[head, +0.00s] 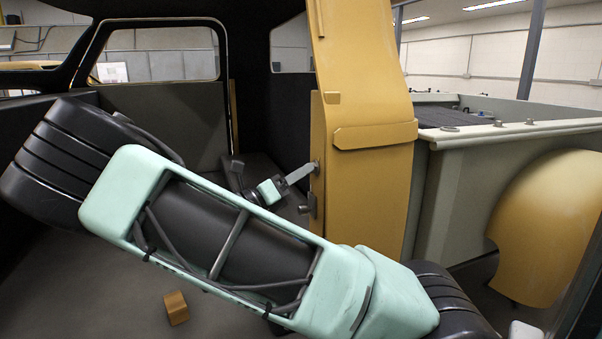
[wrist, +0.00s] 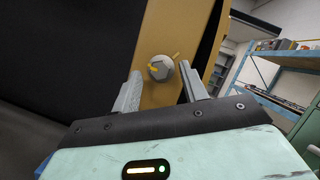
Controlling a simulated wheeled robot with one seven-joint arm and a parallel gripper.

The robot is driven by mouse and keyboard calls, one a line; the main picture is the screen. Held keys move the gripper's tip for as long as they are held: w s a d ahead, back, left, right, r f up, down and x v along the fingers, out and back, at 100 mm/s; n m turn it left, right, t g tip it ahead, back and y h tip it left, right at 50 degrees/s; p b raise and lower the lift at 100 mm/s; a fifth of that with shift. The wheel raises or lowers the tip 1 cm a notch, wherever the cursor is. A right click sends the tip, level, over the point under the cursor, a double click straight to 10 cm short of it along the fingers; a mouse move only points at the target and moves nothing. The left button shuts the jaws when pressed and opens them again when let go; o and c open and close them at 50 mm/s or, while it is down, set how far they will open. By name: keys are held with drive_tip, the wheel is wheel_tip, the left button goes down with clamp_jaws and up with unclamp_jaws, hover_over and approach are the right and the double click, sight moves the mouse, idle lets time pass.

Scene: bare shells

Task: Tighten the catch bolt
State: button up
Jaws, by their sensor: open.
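The catch bolt (wrist: 158,68) shows in the wrist view as a round grey head with a yellow mark, set in a yellow pillar (wrist: 172,22). My gripper (wrist: 160,70) is open, one grey finger on each side of the bolt head in this view. Gaps show between head and fingers; I cannot tell how far the fingertips are from the pillar. In the head view my gripper (head: 301,173) reaches the left edge of the yellow pillar (head: 361,190). The bolt cannot be made out clearly there.
A dark grey fitting (head: 308,204) sticks out from the pillar edge just below my gripper. A small tan block (head: 176,307) lies on the dark floor. A pale truck bed side (head: 520,135) and yellow fender (head: 550,225) stand right of the pillar. Dark cab walls stand left.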

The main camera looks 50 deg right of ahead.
drive_tip(key=shift+s+d+r, duration=0.15)
drive_tip(key=shift+d, duration=0.3)
clamp_jaws()
